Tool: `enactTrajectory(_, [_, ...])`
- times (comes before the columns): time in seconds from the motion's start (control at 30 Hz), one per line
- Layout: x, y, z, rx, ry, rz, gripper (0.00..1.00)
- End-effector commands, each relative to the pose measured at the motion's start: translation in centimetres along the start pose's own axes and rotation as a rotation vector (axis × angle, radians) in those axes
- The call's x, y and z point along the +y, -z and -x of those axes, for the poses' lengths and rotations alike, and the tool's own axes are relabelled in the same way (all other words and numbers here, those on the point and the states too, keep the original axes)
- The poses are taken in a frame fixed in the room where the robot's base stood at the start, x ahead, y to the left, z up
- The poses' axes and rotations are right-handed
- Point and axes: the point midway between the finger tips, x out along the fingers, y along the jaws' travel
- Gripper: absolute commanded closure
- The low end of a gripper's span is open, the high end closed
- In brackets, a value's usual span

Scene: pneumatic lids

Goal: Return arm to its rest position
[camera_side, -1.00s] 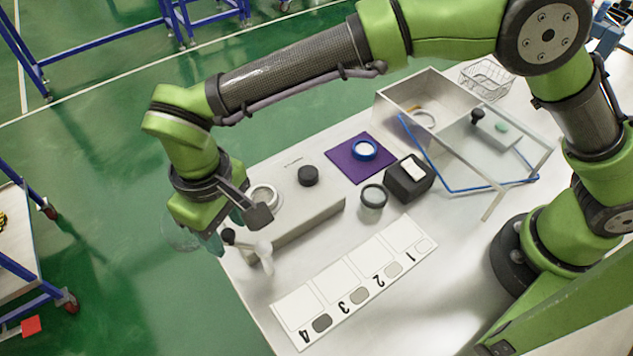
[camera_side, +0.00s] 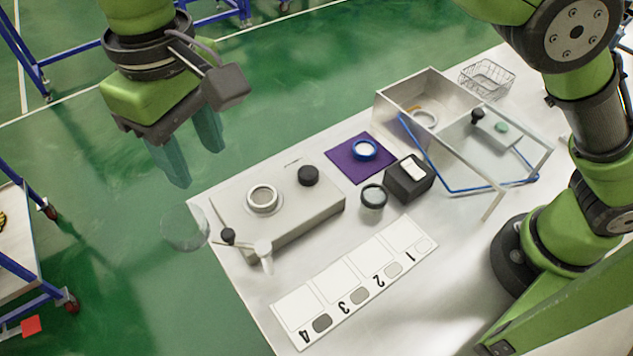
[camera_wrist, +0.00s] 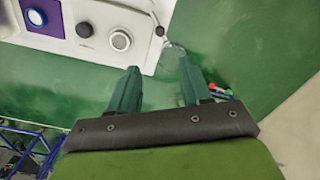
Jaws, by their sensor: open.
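My gripper (camera_side: 190,155) hangs in the air at the upper left of the side view, above and beyond the table's far left corner. Its two teal fingers are apart and nothing shows between them. In the wrist view the fingers (camera_wrist: 158,80) are also apart and empty. Most of my arm's middle links are out of the side view. The grey box device (camera_side: 285,225) with a round metal port (camera_side: 263,198) and a black knob (camera_side: 308,176) stands on the table below and right of the gripper.
A clear round disc (camera_side: 185,228) shows by the device's left end. A purple mat (camera_side: 345,172) bears a blue ring (camera_side: 364,150). A black block (camera_side: 409,179), a dark-rimmed jar (camera_side: 373,197), a numbered strip (camera_side: 355,283), a clear-walled box (camera_side: 440,185) and a wire basket (camera_side: 487,77) occupy the table.

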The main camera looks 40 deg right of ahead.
Motion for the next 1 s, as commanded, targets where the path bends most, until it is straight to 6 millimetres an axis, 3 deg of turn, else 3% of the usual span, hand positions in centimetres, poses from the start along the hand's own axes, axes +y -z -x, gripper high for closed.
enactTrajectory(0.53, [0.0,0.4,0.8,0.019,-0.001,0.004,0.52])
enactTrajectory(0.67, [0.0,0.5,-1.5,0.024,-0.007,0.049,0.52])
enactTrajectory(0.77, [2.1,-0.1,-1.9,0.049,0.006,0.054,0.52])
enactTrajectory(1.0, [11.9,-3.6,-0.6,0.164,0.079,-0.078,0.52])
